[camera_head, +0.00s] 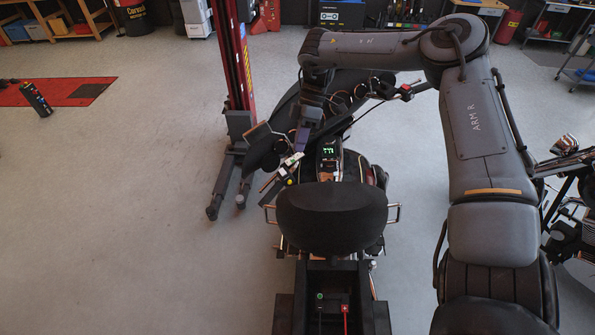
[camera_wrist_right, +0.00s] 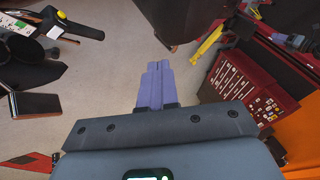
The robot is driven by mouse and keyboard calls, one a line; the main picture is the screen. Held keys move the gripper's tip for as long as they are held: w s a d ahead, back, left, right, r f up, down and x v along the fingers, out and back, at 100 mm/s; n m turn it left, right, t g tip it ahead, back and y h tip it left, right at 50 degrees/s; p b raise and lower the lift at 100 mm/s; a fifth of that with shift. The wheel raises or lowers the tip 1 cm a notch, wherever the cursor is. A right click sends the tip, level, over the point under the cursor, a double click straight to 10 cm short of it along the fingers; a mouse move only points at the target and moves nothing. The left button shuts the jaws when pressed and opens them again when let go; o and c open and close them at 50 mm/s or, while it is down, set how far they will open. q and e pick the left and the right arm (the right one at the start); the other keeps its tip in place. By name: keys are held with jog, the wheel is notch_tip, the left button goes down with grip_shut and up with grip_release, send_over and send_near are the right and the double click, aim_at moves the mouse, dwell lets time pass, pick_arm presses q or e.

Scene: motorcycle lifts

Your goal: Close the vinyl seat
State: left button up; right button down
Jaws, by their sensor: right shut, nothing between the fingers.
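The black vinyl seat (camera_head: 332,218) is in the middle of the head view. It stands raised, and the open bay (camera_head: 340,268) below it in the picture is uncovered, with a green-topped and a red fitting inside. My right gripper (camera_head: 300,142) is beyond the seat and to its left, beside the motorcycle's lit display, apart from the seat. Its purple fingers (camera_wrist_right: 155,88) are together and empty in the right wrist view. A dark shape at the top of that view is too cropped to identify. My left gripper is not in view.
The motorcycle's handlebar (camera_head: 385,94) lies beyond the seat, under my right arm. A red lift post (camera_head: 235,65) stands at the left of the bike. Another motorcycle (camera_head: 570,225) is at the right edge. The floor at left is mostly clear. A red tool cabinet (camera_wrist_right: 240,85) shows in the wrist view.

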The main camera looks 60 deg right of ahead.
jog(key=s+a+f+p, duration=0.2)
jog(key=a+f+p, duration=0.1)
jog(key=a+f, duration=0.2)
jog(key=shift+p+x, duration=0.3)
jog(key=shift+x, duration=0.6)
jog(key=shift+d, duration=0.1)
